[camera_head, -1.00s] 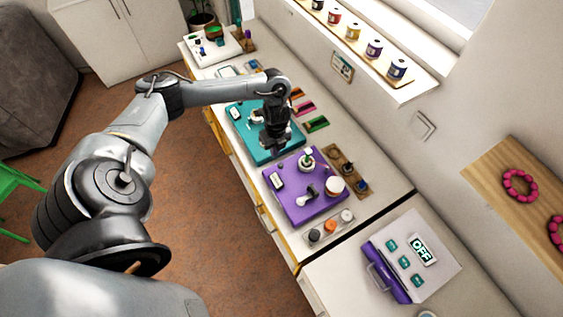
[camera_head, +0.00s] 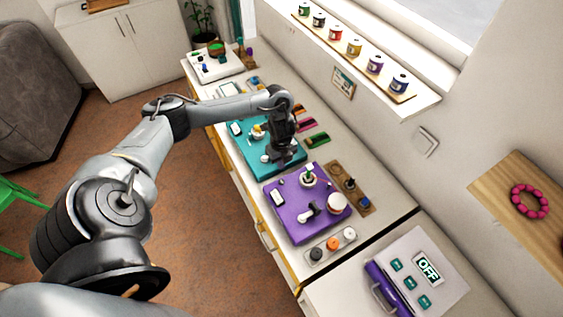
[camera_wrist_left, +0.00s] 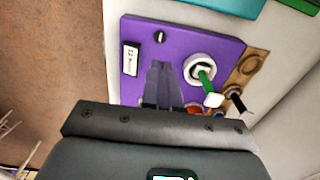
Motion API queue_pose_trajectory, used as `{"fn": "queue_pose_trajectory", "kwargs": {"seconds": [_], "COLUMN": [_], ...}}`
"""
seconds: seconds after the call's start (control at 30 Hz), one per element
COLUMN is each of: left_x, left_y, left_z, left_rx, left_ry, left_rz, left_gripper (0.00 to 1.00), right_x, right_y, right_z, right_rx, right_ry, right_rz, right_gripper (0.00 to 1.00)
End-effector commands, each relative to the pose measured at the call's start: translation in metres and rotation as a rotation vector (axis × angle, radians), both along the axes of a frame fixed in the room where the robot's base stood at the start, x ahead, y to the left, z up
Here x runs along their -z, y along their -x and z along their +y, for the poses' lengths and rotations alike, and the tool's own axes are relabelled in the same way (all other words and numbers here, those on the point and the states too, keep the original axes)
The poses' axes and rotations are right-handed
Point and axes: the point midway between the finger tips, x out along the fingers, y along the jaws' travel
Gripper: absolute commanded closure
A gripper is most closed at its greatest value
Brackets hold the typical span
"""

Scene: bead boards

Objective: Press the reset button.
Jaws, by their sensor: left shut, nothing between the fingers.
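I see no button that I can read as the reset button. The purple board (camera_head: 292,225) carries a large white round knob (camera_head: 337,203), a white lever (camera_head: 311,211), a ring with a green peg (camera_head: 308,177) and a small label. My left gripper (camera_head: 283,160) points down near the border of the teal board (camera_head: 238,145) and the purple board. In the left wrist view its shut, empty fingers (camera_wrist_left: 163,66) appear over the purple board (camera_wrist_left: 142,40), beside its ring (camera_wrist_left: 199,70). The gripper body hides the board's lower part there. My right gripper is not in view.
A strip with several round knobs (camera_head: 316,262) lies in front of the purple board. A wooden strip with pegs (camera_head: 341,174) lies beside it. The wall closes the counter's far side.

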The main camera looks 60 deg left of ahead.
Motion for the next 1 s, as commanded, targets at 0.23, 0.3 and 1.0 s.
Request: {"fn": "queue_pose_trajectory", "kwargs": {"seconds": [0.23,0.3,1.0], "left_x": [0.047,0.06,0.107], "left_y": [0.001,0.001,0.001], "left_z": [0.0,0.0,0.0], "left_rx": [-0.002,-0.002,0.0], "left_ry": [0.0,0.001,-0.002], "left_rz": [0.004,0.004,0.001], "left_gripper": [1.0,1.0,1.0], "right_x": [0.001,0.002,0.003], "right_y": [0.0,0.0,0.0], "right_z": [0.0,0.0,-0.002], "right_rx": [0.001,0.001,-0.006], "right_ry": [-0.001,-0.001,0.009], "right_rz": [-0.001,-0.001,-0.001], "right_gripper": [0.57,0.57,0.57]}}
